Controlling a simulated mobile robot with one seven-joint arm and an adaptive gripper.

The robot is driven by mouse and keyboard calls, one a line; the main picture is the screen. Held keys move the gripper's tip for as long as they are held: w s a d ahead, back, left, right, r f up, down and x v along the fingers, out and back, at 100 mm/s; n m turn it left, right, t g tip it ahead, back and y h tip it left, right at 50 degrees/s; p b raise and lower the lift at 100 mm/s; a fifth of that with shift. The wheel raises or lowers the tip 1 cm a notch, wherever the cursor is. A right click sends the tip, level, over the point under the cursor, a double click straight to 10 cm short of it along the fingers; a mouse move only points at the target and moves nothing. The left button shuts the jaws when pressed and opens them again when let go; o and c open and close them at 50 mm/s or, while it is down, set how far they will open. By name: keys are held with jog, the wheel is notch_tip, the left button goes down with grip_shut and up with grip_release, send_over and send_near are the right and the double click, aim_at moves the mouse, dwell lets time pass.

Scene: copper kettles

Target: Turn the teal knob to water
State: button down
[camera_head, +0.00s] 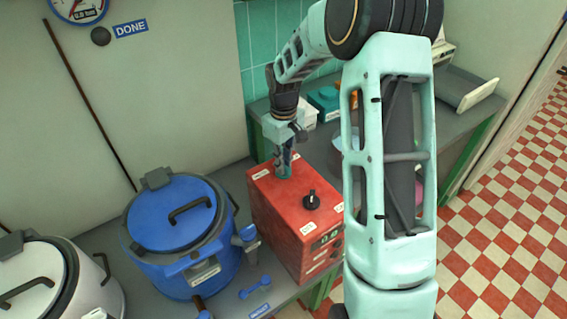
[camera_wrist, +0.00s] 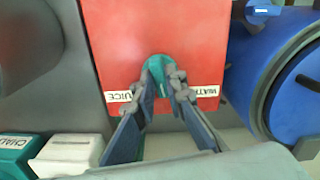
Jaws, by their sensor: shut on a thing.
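The teal knob (camera_wrist: 158,66) sits on the top face of the red box (camera_head: 275,215). My gripper (camera_wrist: 165,80) points down over the knob, with a finger on each side, shut on it. In the wrist view a label reading JUICE (camera_wrist: 118,96) lies left of the knob and a partly cut label that seems to read WATER (camera_wrist: 200,91) lies right. Which way the knob points is not clear. In the head view my gripper (camera_head: 284,163) is at the box's back part and mostly hides the knob.
A black knob (camera_head: 311,201) stands on the same box, nearer the front. A blue lidded kettle (camera_head: 180,215) stands to the left, a white one (camera_head: 35,275) further left. A small blue dumbbell-shaped thing (camera_head: 255,288) lies in front. A DONE label (camera_head: 130,28) is on the wall.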

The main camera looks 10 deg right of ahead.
jog(key=n+p, duration=0.1)
jog(key=n, duration=0.5)
jog(key=shift+w+n, duration=0.1)
jog(key=shift+n, duration=0.2)
dwell(0.4)
jog(key=c, duration=2)
grip_release()
jog(key=shift+o, duration=0.2)
notch_tip(320, 180, up, 12)
jog(key=shift+r, duration=0.1)
